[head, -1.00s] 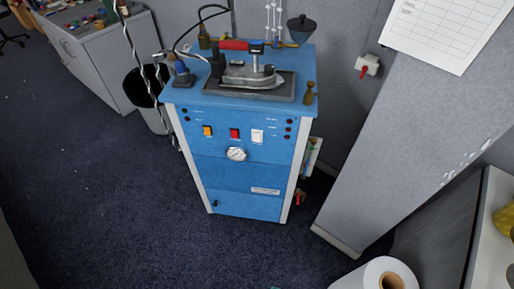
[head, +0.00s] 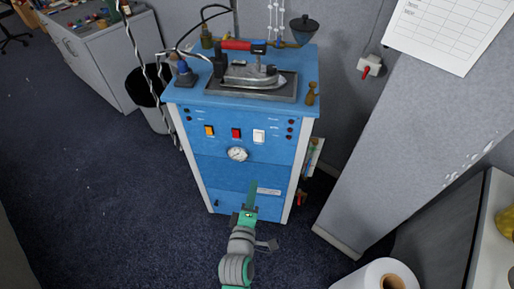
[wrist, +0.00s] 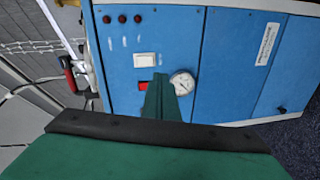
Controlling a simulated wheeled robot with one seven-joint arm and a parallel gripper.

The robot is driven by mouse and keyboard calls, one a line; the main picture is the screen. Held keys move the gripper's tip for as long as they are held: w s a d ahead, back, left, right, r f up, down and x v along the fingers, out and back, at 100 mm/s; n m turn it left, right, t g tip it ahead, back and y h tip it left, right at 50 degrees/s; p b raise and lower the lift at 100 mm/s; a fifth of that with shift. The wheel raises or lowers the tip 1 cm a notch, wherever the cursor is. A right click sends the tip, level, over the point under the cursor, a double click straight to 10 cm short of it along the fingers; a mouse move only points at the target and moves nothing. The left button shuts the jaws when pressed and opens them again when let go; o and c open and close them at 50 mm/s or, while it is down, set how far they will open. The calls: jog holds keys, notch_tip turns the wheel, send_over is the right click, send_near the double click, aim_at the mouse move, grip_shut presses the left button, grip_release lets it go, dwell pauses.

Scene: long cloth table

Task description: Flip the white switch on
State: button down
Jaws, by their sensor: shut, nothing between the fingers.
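The white switch (head: 258,135) is on the front of the blue cabinet (head: 225,170), right of a red switch (head: 236,133) and an orange switch (head: 209,131). In the wrist view the white switch (wrist: 145,59) lies just beyond my fingertips, with the red switch (wrist: 145,87) partly covered by them. My gripper (head: 252,188) is shut and empty, in front of the lower cabinet, below the white switch and apart from it in the head view. Its green fingers (wrist: 162,92) also show in the wrist view. I cannot tell the switch's position.
A round gauge (head: 237,154) sits below the switches. An iron (head: 250,75) rests on a tray on the cabinet top. A grey partition (head: 405,135) stands to the right, and a white roll (head: 372,275) is at front right. The carpet (head: 105,215) at left is clear.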

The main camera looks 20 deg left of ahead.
aim_at(258, 142)
jog(key=w+a+r, duration=0.1)
jog(key=w+a+r+n, duration=0.1)
jog(key=shift+w+n, duration=0.3)
jog(key=shift+w, duration=0.05)
jog(key=shift+w, duration=0.1)
jog(key=x, duration=1.3)
jog(key=shift+w, duration=0.4)
jog(key=shift+w+f, duration=0.1)
jog(key=shift+w, duration=0.1)
jog(key=shift+s, duration=0.1)
